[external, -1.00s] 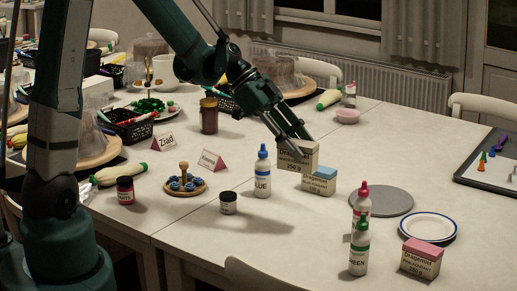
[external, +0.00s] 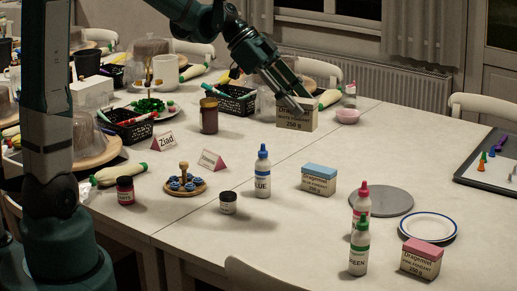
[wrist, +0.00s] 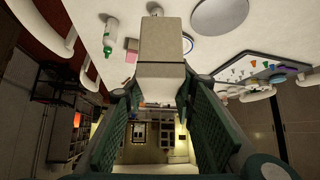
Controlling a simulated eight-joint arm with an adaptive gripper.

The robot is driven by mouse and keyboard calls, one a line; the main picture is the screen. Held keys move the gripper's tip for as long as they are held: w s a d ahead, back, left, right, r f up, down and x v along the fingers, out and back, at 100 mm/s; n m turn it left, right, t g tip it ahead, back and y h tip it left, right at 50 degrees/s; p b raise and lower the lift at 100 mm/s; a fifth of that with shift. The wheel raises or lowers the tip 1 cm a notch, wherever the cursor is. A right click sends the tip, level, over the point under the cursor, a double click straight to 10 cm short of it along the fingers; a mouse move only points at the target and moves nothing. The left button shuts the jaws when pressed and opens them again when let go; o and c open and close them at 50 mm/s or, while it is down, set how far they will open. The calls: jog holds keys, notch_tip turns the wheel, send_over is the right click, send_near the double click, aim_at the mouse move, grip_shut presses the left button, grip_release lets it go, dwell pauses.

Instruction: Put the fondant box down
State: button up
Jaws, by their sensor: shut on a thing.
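The white fondant box (external: 296,120) is a cream Dragemint carton with a dark band, marked 250 g, near the far side of the table. My gripper (external: 294,103) is shut on its upper part from above. In the wrist view the pale box (wrist: 163,50) sits between my two green fingers (wrist: 160,88). The box looks upright; I cannot tell whether its base touches the table. A blue-topped fondant box (external: 319,184) stands mid-table, and a pink-topped one (external: 421,262) at the front right.
A pink bowl (external: 347,116) and a small bottle (external: 349,96) stand just right of the held box. A black basket (external: 236,102) and a brown jar (external: 209,117) are to its left. A grey disc (external: 382,202) lies farther forward. The table between is largely clear.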

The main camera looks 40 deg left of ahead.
jog(key=w+a+f+n+t+y, duration=0.3)
jog(key=w+a+n, duration=0.4)
jog(key=a, duration=0.4)
jog(key=w+a+f+n+t+y, duration=0.25)
jog(key=w+a+n+t, duration=0.2)
jog(key=w+a, duration=0.6)
jog(key=w+a+r+n+g+y, duration=0.1)
jog(key=w+a+r+n+y, duration=0.2)
jog(key=a, duration=0.6)
jog(key=w+a+r+n+g+y, duration=0.1)
jog(key=w+a+n+y, duration=0.2)
jog(key=w+a+n, duration=0.45)
jog(key=w+a+r+n+g+y, duration=0.1)
jog(key=w+a+r+n+y, duration=0.2)
jog(key=a, duration=0.7)
notch_tip(320, 180, down, 19)
jog(key=shift+a+y+p, duration=0.35)
jog(key=shift+a+p, duration=0.05)
jog(key=shift+s, duration=0.1)
notch_tip(320, 180, down, 6)
jog(key=b, duration=0.1)
jog(key=shift+f, duration=0.1)
